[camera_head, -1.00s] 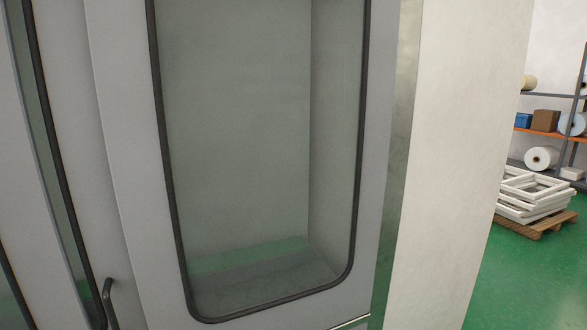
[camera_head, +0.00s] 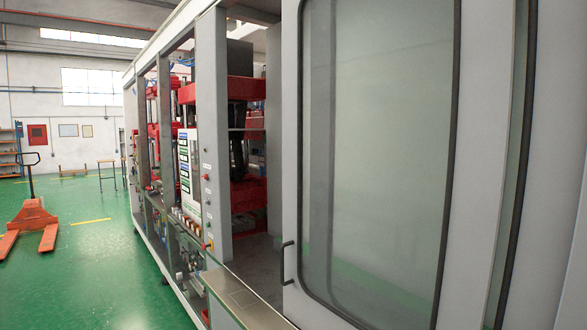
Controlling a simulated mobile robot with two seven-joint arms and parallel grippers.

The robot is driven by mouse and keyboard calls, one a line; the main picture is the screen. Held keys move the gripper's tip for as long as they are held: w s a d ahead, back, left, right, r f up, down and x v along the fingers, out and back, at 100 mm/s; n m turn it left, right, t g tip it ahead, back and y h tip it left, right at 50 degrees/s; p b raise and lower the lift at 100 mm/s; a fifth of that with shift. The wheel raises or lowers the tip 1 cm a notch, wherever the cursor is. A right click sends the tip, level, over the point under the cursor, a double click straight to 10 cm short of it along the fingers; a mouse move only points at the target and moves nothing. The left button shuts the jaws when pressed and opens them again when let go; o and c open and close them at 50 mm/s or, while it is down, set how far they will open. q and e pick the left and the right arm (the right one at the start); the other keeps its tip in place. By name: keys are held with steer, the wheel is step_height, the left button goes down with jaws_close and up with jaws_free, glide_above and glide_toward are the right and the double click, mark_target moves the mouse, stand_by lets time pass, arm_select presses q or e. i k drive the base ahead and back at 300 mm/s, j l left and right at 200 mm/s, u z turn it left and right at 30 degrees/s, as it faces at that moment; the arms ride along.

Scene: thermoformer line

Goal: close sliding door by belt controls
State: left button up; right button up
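A grey sliding door (camera_head: 472,150) with a large black-edged window (camera_head: 385,130) stands close on the right in the head view. Its black handle (camera_head: 287,263) is on its left edge, low down. To the left of that edge the machine's side is open, and red press parts (camera_head: 248,195) show inside. The control panel (camera_head: 189,170) with its screens and buttons is on the frame left of the opening. A grey post (camera_head: 213,130) stands between panel and opening. Neither of my grippers is in view.
An orange pallet jack (camera_head: 32,215) stands on the green floor at the left. The floor (camera_head: 95,270) between it and the machine is clear. A low metal ledge (camera_head: 243,300) runs along the machine's base in front of the opening.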

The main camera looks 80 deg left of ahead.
mark_target(484, 39)
steer(key=u, duration=2.3)
